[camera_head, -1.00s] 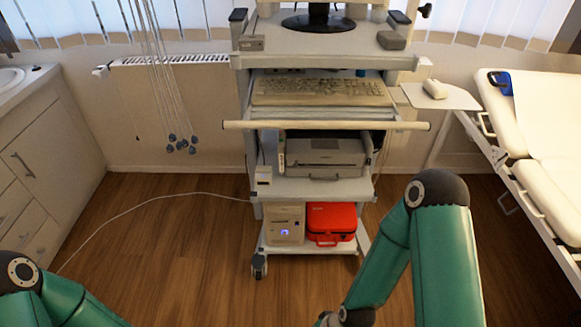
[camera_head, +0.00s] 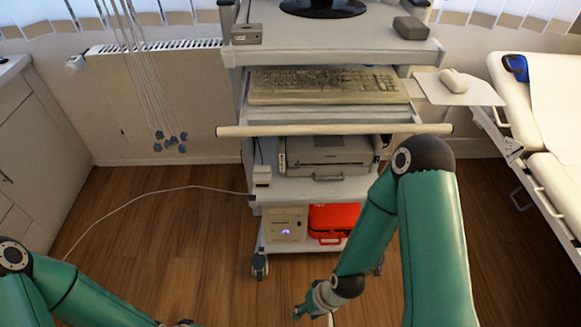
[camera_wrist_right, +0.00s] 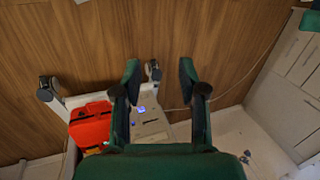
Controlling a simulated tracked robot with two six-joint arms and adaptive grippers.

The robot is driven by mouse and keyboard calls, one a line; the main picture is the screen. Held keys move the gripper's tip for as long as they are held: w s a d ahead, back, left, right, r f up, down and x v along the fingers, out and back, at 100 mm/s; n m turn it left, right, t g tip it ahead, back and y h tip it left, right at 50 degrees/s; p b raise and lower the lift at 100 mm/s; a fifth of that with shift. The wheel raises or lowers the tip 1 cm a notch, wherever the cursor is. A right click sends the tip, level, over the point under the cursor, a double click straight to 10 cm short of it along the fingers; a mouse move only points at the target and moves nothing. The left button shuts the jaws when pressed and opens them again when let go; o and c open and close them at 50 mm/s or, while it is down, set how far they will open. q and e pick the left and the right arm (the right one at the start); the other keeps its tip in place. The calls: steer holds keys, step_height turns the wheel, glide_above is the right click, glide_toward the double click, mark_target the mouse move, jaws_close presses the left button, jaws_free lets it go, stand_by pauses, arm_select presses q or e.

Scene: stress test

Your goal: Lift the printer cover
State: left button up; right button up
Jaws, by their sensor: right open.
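The grey printer (camera_head: 327,157) stands on the middle shelf of the white cart, under the keyboard shelf. Its cover looks closed, and its right side is close to my right arm in the picture. My right gripper (camera_head: 315,312) is low in front of the cart, below and well apart from the printer. In the right wrist view its two fingers (camera_wrist_right: 160,75) are spread with nothing held between them. The printer cannot be made out in that view. Only my left arm shows at the bottom left of the head view; its gripper is out of frame.
A keyboard (camera_head: 325,86) lies above the printer, behind a pale front bar (camera_head: 335,130). A beige computer (camera_head: 286,224) and a red case (camera_head: 333,221) stand on the bottom shelf. A bed (camera_head: 560,140) is at the right. Hanging cables (camera_head: 140,70) are at the left. The floor before the cart is open.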

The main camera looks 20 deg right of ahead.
steer(key=o, duration=0.4)
steer(key=shift+w+f, duration=0.1)
steer(key=shift+w, duration=0.1)
steer(key=shift+c, duration=0.2)
steer(key=shift+o, duration=0.4)
steer(key=w+d+f+t+h+b, duration=0.1)
steer(key=w+f+t+b, duration=0.3)
steer(key=w+b, duration=0.4)
steer(key=w+d+f, duration=0.1)
steer(key=w, duration=0.2)
steer(key=shift+w+d+t+b, duration=0.15)
steer(key=shift+w+t+b, duration=0.05)
steer(key=shift+t+b, duration=0.2)
steer(key=m+t+h+b, duration=0.1)
steer(key=t+h+b, duration=0.7)
steer(key=t+b, duration=0.65)
glide_toward(293, 168)
steer(key=w+d+b, duration=0.1)
steer(key=w, duration=0.2)
steer(key=w+r+g+b, duration=0.1)
steer(key=w, duration=0.2)
steer(key=w+d+g+b, duration=0.1)
steer(key=w, duration=0.3)
steer(key=shift+d+r+g+b, duration=0.25)
steer(key=shift+d+r+b, duration=0.05)
steer(key=shift+d+b, duration=0.05)
steer(key=shift+c, duration=0.2)
